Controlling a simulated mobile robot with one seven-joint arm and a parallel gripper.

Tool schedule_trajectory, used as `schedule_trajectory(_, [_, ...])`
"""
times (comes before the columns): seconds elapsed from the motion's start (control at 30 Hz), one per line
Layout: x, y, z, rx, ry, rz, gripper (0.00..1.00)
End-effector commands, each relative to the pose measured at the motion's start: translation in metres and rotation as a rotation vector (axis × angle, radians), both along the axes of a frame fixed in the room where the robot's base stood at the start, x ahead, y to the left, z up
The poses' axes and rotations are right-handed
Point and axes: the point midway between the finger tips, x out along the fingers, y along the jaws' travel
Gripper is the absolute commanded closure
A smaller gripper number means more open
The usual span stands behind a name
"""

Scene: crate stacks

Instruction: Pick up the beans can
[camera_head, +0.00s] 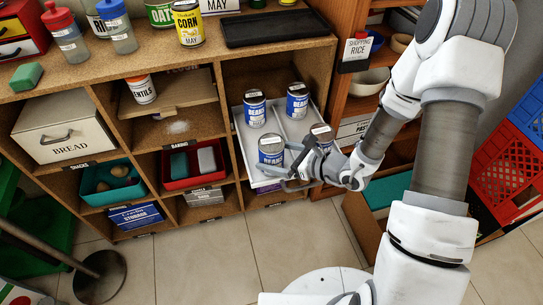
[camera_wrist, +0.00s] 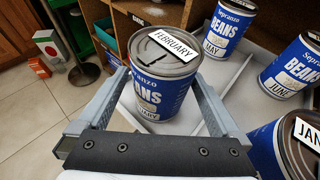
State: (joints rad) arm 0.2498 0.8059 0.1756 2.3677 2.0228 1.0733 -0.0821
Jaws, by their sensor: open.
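Several blue beans cans stand in a white pull-out tray (camera_head: 240,137) of the shelf. The front-left beans can (camera_head: 271,148), labelled FEBRUARY on its lid in the wrist view (camera_wrist: 163,75), is upright between the fingers of my gripper (camera_head: 287,160). The gripper is open, with one finger on each side of this can; contact cannot be told. The back-left can (camera_head: 255,108) reads MAY in the wrist view (camera_wrist: 228,28). The back-right can (camera_head: 297,101) reads JUNE there (camera_wrist: 290,68). The front-right can (camera_head: 322,134), partly hidden by my gripper, reads JAN (camera_wrist: 285,150).
A tray divider runs between the cans. Left of the tray, shelf compartments hold a red bin (camera_head: 193,180), a teal bin (camera_head: 100,203) and a bread box (camera_head: 68,135). A corn can (camera_head: 187,25) and black tray (camera_head: 278,28) stand on top.

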Motion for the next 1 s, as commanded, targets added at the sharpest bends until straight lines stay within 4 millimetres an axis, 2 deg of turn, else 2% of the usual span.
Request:
schedule_trajectory(0.1, [0.012, 0.017, -0.004, 0.000, -0.004, 0.005, 0.00])
schedule_trajectory(0.23, [0.020, 0.030, -0.009, 0.000, -0.001, 0.003, 0.00])
schedule_trajectory(0.57, [0.023, 0.034, -0.010, 0.000, 0.000, 0.001, 0.02])
schedule_trajectory(1.0, [0.023, 0.034, -0.010, 0.000, 0.000, 0.001, 0.81])
